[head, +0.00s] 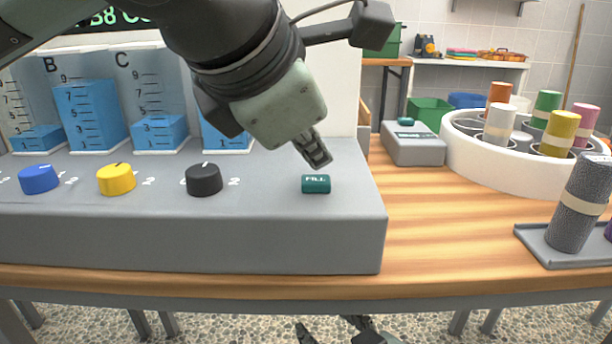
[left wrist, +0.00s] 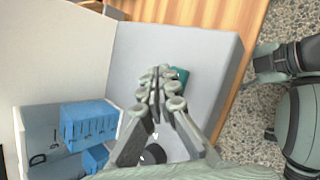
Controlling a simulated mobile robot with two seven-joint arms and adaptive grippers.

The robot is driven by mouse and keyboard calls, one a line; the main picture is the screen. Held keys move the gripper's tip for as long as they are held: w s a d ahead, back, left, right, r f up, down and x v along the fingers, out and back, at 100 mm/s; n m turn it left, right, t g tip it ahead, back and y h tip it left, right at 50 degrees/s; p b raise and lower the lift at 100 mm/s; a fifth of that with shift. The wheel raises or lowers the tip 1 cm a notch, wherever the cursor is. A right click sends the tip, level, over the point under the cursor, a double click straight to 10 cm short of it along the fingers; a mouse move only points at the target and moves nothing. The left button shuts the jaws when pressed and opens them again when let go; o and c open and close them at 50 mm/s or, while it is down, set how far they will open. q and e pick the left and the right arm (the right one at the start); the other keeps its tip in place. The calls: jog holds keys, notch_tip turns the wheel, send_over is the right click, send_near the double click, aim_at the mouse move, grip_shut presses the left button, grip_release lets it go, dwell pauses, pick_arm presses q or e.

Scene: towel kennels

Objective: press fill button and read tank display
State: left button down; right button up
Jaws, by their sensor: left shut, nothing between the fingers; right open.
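The dark green FILL button (head: 316,184) sits at the right of the grey console (head: 290,235). My left gripper (head: 318,158) is shut and empty, its fingertips just above the button with a small gap in the head view. In the left wrist view the button (left wrist: 181,75) is partly hidden behind the fingertips (left wrist: 162,85). The tank display (head: 120,17) shows green characters at the top left, partly cut off and covered by my left arm. Tanks (head: 90,110) with blue fill stand behind the console. My right gripper (head: 335,330) is open, low at the bottom edge.
Blue (head: 39,179), yellow (head: 116,179) and black (head: 204,180) knobs line the console. A small grey box (head: 415,150) with a green button stands to its right. A white round holder (head: 470,160) with rolled towels and a grey tray (head: 540,245) are further right.

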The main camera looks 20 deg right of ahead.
aim_at(314, 183)
dwell(0.5)
pick_arm(q)
jog(key=shift+f+b, duration=0.45)
jog(key=shift+b, duration=0.5)
jog(key=shift+f+b, duration=0.5)
jog(key=shift+b, duration=0.3)
dwell(0.4)
jog(key=shift+r, duration=0.1)
dwell(0.3)
jog(key=shift+r, duration=0.85)
jog(key=shift+r+p, duration=1.2)
jog(key=shift+r, duration=1.3)
